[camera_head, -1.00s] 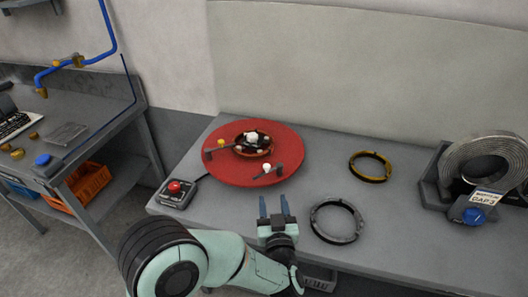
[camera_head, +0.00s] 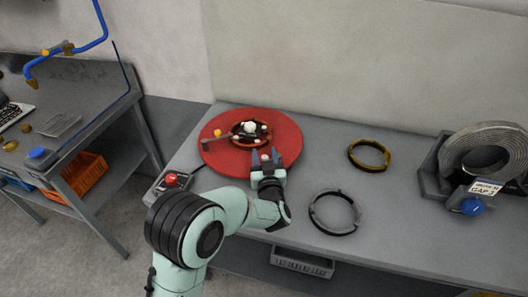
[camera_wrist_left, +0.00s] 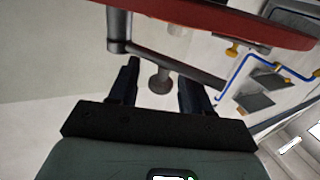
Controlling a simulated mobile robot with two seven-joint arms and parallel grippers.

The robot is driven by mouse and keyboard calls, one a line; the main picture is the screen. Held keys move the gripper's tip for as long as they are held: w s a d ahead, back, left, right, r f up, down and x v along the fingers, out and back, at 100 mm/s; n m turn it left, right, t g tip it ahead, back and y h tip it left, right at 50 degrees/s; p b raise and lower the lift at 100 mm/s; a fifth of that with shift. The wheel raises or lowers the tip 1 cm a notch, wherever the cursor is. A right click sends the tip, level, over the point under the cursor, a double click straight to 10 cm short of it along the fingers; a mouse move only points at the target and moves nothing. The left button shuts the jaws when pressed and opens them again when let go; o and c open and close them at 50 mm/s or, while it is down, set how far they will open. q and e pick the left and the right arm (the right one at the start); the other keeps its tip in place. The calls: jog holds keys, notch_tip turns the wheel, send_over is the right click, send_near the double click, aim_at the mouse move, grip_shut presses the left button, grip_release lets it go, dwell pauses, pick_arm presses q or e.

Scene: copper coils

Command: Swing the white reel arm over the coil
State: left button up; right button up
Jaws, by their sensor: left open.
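The red reel disc (camera_head: 225,160) lies on the bench with a small copper coil (camera_head: 238,141) around its white-topped hub (camera_head: 250,127). The white reel arm is mostly hidden behind my left gripper (camera_head: 266,157) in the head view. A second arm with a yellow knob (camera_head: 217,133) lies at the reel's left. My right gripper is not in view.
A red button box (camera_head: 171,181) stands left of my arm. A black-grey ring (camera_head: 335,212) and a yellow-black ring (camera_head: 369,155) lie to the right. A large grey coil (camera_head: 484,155) stands at the far right. The bench between them is clear.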

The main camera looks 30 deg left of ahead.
pick_arm(q)
jog(key=shift+w+a, duration=0.4)
jog(key=shift+w, duration=0.15)
grip_shut()
